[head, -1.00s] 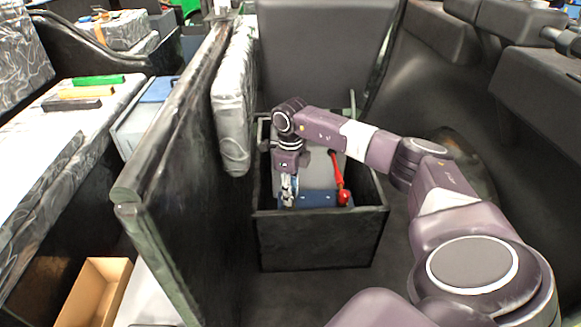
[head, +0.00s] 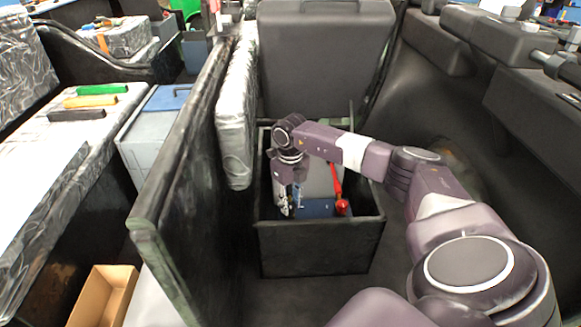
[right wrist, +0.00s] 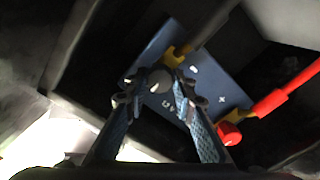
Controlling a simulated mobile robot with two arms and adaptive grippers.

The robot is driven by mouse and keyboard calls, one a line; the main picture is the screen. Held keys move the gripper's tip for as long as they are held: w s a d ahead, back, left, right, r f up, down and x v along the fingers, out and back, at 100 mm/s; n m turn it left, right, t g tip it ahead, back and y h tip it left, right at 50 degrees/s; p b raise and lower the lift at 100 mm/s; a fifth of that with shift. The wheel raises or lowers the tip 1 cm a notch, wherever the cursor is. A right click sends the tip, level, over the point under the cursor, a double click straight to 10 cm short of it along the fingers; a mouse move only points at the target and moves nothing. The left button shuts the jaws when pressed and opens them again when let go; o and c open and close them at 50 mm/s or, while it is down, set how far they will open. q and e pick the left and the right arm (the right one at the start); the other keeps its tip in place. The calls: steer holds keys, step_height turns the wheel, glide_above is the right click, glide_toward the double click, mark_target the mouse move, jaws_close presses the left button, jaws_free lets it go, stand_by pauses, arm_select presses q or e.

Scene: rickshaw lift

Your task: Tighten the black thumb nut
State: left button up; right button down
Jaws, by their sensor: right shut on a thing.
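The black thumb nut (right wrist: 160,81) shows as a dark grey round top above the blue plate (right wrist: 206,85) in the right wrist view. My right gripper (right wrist: 158,88) has one finger on each side of it and is shut on it. In the head view my right gripper (head: 286,208) points down into the black box (head: 318,248), over the left part of the blue plate (head: 320,208). The nut is too small and hidden to make out there. The stud under the nut is hidden. My left gripper is not in view.
The box walls surround the gripper. A dark panel (head: 180,190) stands to the left.

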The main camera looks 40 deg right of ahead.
mark_target(291, 204)
stand_by(0.3)
steer(key=c, duration=1.6)
jaws_free()
steer(key=shift+r, duration=0.1)
step_height(291, 204, up, 12)
steer(key=shift+f, duration=0.1)
